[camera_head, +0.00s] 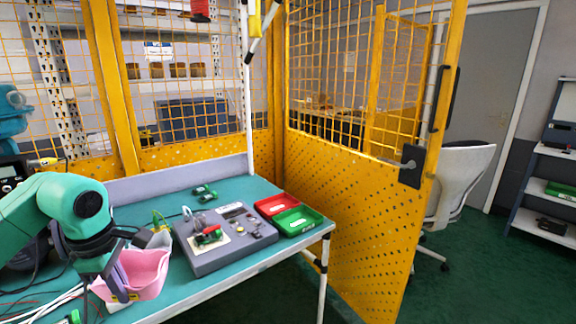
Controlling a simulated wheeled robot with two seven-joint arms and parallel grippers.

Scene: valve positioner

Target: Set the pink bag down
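The pink bag (147,274) is at the lower left, open at the top, over the front part of the teal table (243,192). It looks roughly upright. I cannot tell whether its bottom touches the table. My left gripper (112,290) points down at the bag's left side. A dark finger overlaps the bag's wall. The bag and the hand hide part of each other, so its grip is unclear. My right gripper is not in view.
A grey valve positioner box (232,250) stands just right of the bag. A red tray (274,204) and green tray (298,221) lie beyond it. Cables (40,302) lie at the left. A yellow mesh fence (350,225) stands at the right. Some bare table lies behind the box.

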